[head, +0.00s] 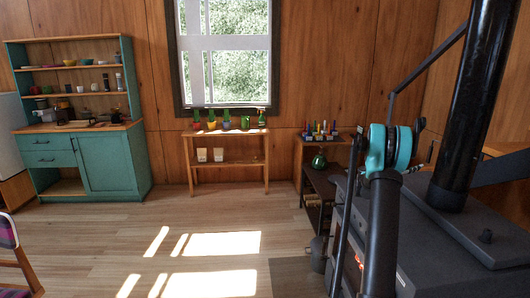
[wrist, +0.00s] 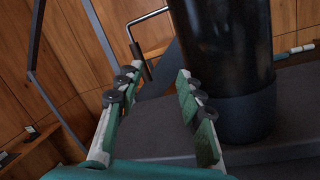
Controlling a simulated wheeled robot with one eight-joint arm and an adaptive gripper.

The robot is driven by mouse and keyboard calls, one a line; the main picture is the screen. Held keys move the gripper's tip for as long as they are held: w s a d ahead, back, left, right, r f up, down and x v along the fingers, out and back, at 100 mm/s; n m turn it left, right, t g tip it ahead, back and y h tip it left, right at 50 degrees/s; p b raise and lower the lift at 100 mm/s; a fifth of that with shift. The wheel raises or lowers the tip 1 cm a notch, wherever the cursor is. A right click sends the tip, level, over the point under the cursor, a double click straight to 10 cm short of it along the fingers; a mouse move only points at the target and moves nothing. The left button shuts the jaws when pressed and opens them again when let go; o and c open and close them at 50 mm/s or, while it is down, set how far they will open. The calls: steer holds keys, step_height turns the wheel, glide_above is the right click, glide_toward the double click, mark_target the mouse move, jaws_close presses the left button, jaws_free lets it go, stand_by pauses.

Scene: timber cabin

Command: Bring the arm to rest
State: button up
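My gripper (wrist: 158,78) shows in the wrist view with its two teal and pale fingers spread apart. Nothing is between them. A thick black stove pipe (wrist: 222,55) stands close beyond the right finger; whether they touch cannot be told. In the head view my arm rises at the right with its teal joint (head: 378,150), in front of the stove. The gripper itself cannot be made out clearly there.
The black stove (head: 440,250) and its pipe (head: 478,100) fill the right side. A plant bench (head: 228,133) stands under the window, and a teal cabinet (head: 110,160) is at left. A chair (head: 12,245) shows at the left edge. The wooden floor (head: 110,235) between is clear.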

steer(key=s+a+f+m+y, duration=0.4)
steer(key=s+a+f+y, duration=0.2)
steer(key=s+a, duration=0.9)
steer(key=s+a+f+m+y, duration=0.5)
steer(key=s+a+f+y, duration=0.1)
steer(key=s+a, duration=0.9)
steer(key=s+a+f+m+y, duration=0.5)
steer(key=s+a, duration=1)
steer(key=a, duration=0.4)
steer(key=shift+f+y, duration=0.75)
steer(key=shift+y, duration=0.45)
